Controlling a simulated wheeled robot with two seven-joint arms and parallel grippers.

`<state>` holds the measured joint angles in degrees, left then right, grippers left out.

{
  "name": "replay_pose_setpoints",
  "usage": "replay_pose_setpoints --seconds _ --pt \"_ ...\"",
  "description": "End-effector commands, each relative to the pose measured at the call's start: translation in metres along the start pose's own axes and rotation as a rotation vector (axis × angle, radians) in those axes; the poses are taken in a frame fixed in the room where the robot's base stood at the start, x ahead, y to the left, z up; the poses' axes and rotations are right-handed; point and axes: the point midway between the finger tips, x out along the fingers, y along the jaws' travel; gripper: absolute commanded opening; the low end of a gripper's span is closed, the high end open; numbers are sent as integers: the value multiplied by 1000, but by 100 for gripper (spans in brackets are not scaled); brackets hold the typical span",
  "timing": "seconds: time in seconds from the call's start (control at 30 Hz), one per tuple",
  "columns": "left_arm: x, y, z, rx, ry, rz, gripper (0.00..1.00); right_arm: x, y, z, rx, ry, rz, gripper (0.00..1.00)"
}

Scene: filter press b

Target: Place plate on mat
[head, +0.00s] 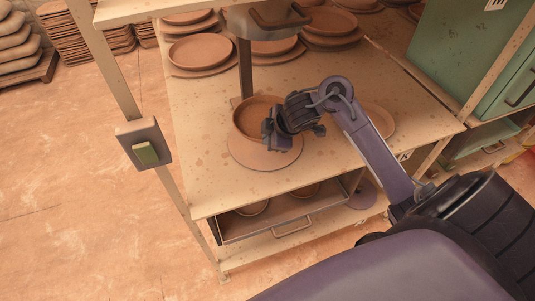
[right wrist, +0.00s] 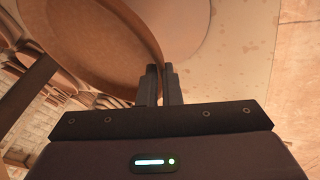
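A brown round plate (head: 255,112) with a raised rim is over the back part of a paler round mat (head: 262,154) on the table. The mat's front part shows bare; I cannot tell whether the plate touches it. My right gripper (head: 268,133) is at the plate's front right edge and hides part of it. In the right wrist view, the plate (right wrist: 105,35) fills the upper left and the mat (right wrist: 198,30) shows beside it. The fingers (right wrist: 161,75) are close together with the plate's rim between them. My left gripper is not in view.
A press head with a handle (head: 268,18) and a dark post (head: 245,68) stand behind the plate. Stacked plates (head: 200,52) line the back. Another round piece (head: 379,121) lies right of my forearm. A drawer (head: 285,215) is below. A switch box (head: 144,145) is left.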

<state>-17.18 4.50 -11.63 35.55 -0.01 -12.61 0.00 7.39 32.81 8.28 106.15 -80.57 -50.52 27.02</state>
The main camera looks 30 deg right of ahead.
Motion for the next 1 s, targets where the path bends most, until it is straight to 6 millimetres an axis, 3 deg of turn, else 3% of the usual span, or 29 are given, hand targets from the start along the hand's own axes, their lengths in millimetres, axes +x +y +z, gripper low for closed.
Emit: replay_pose_setpoints --seconds 0.1,0.33,0.53,1.0 --pt "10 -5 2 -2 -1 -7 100 21 -10 9 2 1 2 0" --pt "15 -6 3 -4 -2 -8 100 38 -16 15 1 1 3 0" --pt "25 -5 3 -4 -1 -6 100 64 -29 26 1 1 1 0" --pt "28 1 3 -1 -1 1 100 71 -31 29 -1 2 5 0"
